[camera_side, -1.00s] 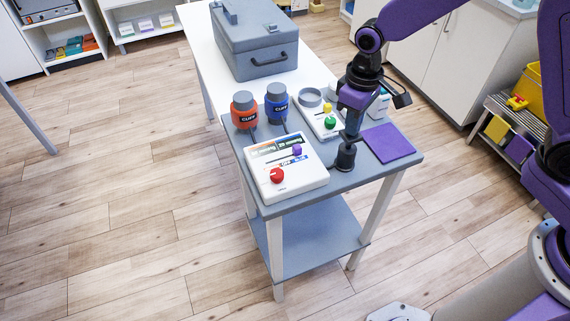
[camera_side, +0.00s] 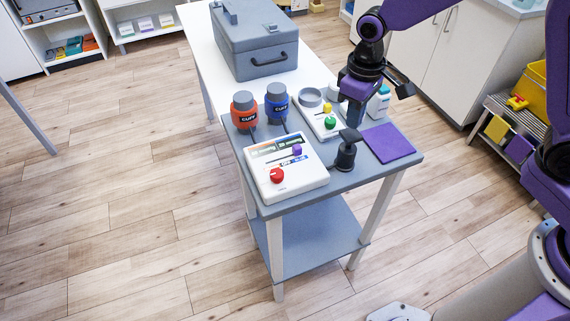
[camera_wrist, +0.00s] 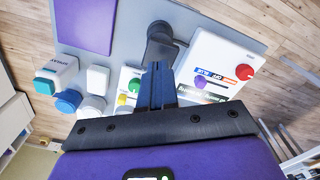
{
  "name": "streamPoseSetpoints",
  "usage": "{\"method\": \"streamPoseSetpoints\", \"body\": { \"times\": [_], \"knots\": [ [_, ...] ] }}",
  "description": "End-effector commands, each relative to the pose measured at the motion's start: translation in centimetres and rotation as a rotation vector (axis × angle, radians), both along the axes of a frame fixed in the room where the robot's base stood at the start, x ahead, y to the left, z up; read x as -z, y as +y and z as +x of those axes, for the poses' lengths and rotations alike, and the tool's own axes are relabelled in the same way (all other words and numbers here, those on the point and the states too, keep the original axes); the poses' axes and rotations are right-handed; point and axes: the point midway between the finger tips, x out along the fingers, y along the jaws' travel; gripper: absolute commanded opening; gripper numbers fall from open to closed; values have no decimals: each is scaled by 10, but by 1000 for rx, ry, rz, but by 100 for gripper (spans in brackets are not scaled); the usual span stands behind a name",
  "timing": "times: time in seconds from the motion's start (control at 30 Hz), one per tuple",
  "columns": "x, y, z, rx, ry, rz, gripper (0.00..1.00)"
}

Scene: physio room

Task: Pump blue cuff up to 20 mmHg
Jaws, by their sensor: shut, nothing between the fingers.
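The blue cuff (camera_side: 277,102) stands on the grey table top beside the orange cuff (camera_side: 244,110). The white control box (camera_side: 312,183) has two gauges (camera_side: 276,147), a red knob (camera_side: 277,175) and a purple knob (camera_side: 297,150) at the blue-label end; the readings are too small to read. The dark hand pump (camera_side: 345,157) stands upright right of the box, its handle (camera_side: 350,135) above the body. It also shows in the wrist view (camera_wrist: 160,48). My gripper (camera_side: 353,122) is shut and empty, above and just behind the handle, apparently apart from it.
A purple mat (camera_side: 388,143) lies right of the pump. Behind are a small white panel with green and yellow knobs (camera_side: 321,121), a grey ring (camera_side: 310,97) and a spray bottle (camera_side: 379,102). A grey case (camera_side: 254,45) stands farther back.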

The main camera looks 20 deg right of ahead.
Motion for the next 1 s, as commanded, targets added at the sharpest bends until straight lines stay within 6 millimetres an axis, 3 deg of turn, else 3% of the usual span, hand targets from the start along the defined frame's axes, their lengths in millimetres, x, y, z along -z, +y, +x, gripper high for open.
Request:
{"method": "streamPoseSetpoints", "body": {
  "times": [0.53, 1.0],
  "knots": [
    [-46, 0, 0, 0, -1, 1, 0],
    [-50, 0, 0, 0, 0, 0, 0]
  ]
}}
